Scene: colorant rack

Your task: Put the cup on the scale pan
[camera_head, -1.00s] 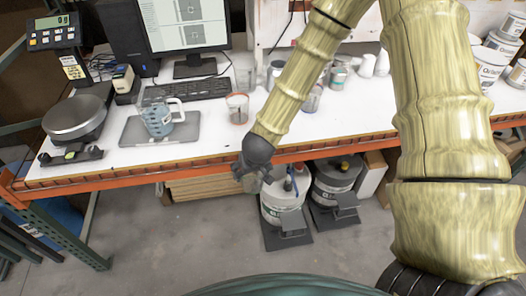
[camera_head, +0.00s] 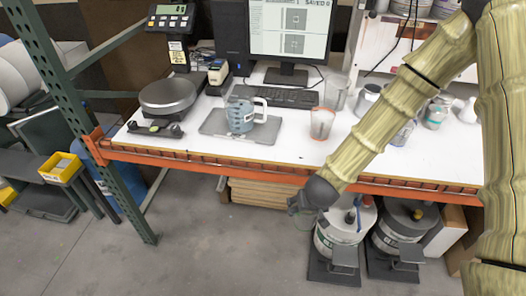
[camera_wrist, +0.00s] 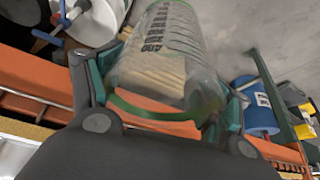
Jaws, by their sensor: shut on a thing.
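The round grey scale pan (camera_head: 168,93) is on the bench at the left in the head view, with nothing on it. Its display (camera_head: 171,17) stands behind it. My gripper (camera_head: 303,208) is in front of the bench's orange front edge, to the right of the pan and lower in the picture. In the wrist view my gripper (camera_wrist: 160,103) is shut on a clear cup (camera_wrist: 165,60) with dark printed marks, one finger on each side. In the head view the held cup (camera_head: 306,220) shows only faintly.
A blue-filled measuring jug (camera_head: 241,115) stands on a grey mat (camera_head: 212,122) right of the scale. A cup with reddish contents (camera_head: 321,123), a keyboard (camera_head: 285,97) and several containers are further right. Paint cans (camera_head: 340,228) stand below the bench. A green post (camera_head: 65,95) rises at left.

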